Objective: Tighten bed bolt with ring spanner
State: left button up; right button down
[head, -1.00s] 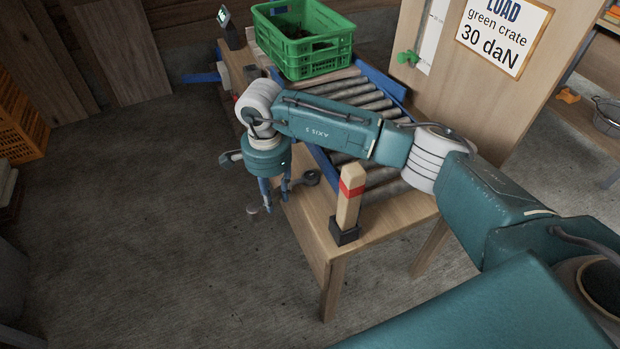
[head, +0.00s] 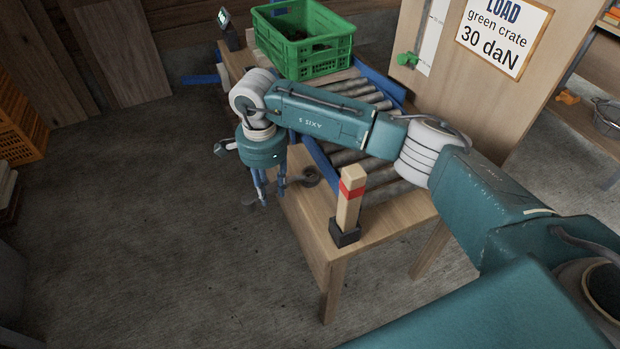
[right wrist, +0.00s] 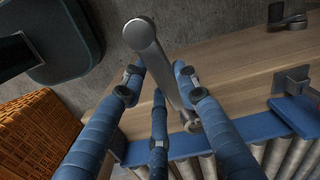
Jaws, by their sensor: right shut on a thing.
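My right gripper (head: 269,196) hangs beside the left edge of the wooden table, its blue fingers pointing down. It is shut on a grey metal ring spanner (right wrist: 160,55), which lies between the fingers in the right wrist view. One rounded end of the spanner is toward the top of that view. The other, smaller end (right wrist: 193,125) appears in front of the blue side rail (right wrist: 190,143); I cannot tell if they touch. In the head view the spanner is small and partly hidden by the fingers. I cannot make out the bed bolt. My left gripper is not in view.
The wooden table (head: 385,226) carries a roller bed (head: 350,92) and a green crate (head: 276,52). A red-banded wooden post (head: 349,205) stands at its near end. A dark round part (head: 311,176) lies near the gripper. The floor left of the table is clear.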

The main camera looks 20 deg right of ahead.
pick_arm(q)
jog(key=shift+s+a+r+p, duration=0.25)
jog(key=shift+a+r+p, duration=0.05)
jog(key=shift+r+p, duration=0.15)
pick_arm(e)
jog(key=shift+r, duration=1.05)
jog(key=shift+r+p, duration=0.9)
jog(key=shift+r, duration=1.1)
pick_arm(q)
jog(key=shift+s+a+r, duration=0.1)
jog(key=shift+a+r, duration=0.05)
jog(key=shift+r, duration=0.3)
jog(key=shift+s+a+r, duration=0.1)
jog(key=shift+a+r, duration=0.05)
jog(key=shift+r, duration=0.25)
